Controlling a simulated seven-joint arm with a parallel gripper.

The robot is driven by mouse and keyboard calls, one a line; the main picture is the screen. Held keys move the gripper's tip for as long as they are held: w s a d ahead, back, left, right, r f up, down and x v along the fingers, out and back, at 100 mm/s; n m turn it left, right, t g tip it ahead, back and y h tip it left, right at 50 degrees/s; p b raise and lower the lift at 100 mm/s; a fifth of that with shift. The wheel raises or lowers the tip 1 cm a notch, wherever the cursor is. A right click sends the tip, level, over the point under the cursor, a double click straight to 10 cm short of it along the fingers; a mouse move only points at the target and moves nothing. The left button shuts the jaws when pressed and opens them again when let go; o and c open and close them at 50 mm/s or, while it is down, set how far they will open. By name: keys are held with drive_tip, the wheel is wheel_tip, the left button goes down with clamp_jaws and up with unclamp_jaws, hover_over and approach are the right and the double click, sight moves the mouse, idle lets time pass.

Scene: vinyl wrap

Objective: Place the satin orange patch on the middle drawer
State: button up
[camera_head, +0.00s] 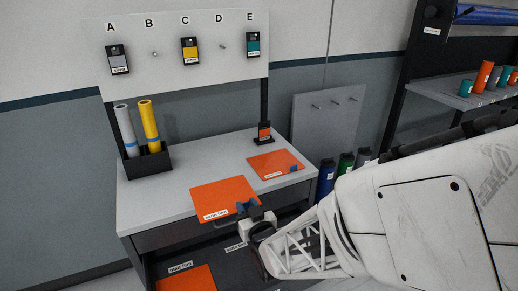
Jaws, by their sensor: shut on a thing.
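A larger orange patch (222,193) with a white label on its lower edge is at the front edge of the workbench. The label is too small to read surely. My gripper (247,209) is shut at the patch's lower right corner, by a small blue tab. The patch overlaps the tabletop's front edge in the picture; whether it touches the top I cannot tell. Below are drawer fronts, with a dark handle (222,225) partly hidden by my gripper and a label (236,246) lower down. A further orange patch (188,281) shows at the bottom, near another label (180,267).
Another orange patch (275,165) with a blue tab lies on the tabletop (180,185). A black holder (150,160) with grey and yellow rolls stands at left. A small stand (264,133) is at the back right. A board (190,50) with swatches rises behind.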

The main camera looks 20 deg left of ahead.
sight(230, 182)
drive_tip(key=shift+s+a+f, duration=0.1)
drive_tip(key=shift+s, duration=0.45)
drive_tip(key=shift+w, duration=0.1)
drive_tip(key=x, duration=0.5)
drive_tip(key=f+x, duration=0.1)
drive_tip(key=x, duration=0.9)
drive_tip(key=shift+w+d+f, duration=0.25)
drive_tip(key=shift+w+a, duration=0.15)
drive_tip(key=shift+w, duration=0.05)
drive_tip(key=shift+w+a+f, duration=0.15)
drive_tip(key=shift+f, duration=1.65)
drive_tip(key=shift+f, duration=0.15)
